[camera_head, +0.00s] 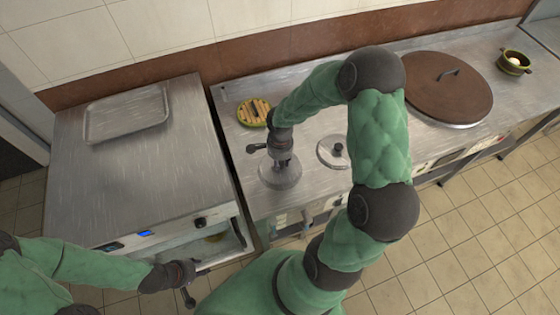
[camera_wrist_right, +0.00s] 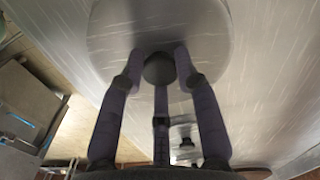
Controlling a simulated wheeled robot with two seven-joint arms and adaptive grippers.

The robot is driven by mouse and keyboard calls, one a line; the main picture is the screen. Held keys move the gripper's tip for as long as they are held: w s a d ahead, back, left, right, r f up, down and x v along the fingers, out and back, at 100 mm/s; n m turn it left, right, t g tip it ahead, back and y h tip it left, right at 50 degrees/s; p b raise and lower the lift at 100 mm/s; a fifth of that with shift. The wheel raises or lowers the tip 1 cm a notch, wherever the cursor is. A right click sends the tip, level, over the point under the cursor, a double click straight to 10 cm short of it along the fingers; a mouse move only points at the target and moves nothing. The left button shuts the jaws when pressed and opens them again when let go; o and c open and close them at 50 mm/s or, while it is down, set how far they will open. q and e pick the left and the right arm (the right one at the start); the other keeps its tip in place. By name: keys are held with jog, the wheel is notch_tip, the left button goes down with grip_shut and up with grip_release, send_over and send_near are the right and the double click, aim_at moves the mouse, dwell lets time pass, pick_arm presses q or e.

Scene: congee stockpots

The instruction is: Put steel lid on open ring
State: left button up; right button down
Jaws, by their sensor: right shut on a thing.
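My right gripper (camera_head: 284,160) is shut on the black knob (camera_wrist_right: 159,68) of a round steel lid (camera_head: 279,174). The lid is over the counter's left part, and it fills the top of the right wrist view (camera_wrist_right: 110,35). I cannot tell whether it touches the surface below. No open ring shows; anything under the lid is hidden.
A steel counter (camera_head: 300,115) bears a yellow-green dish of food (camera_head: 254,112), a large brown lid (camera_head: 445,90) and a small pot (camera_head: 514,63) at far right.

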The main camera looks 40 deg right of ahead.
aim_at(280, 164)
jog(key=shift+b, duration=0.65)
dwell(1.2)
jog(key=shift+f+b, duration=0.65)
jog(key=c, duration=1.2)
grip_release()
jog(key=shift+r, duration=0.1)
notch_tip(280, 164, up, 11)
jog(key=p, duration=0.6)
jog(key=shift+p, duration=0.4)
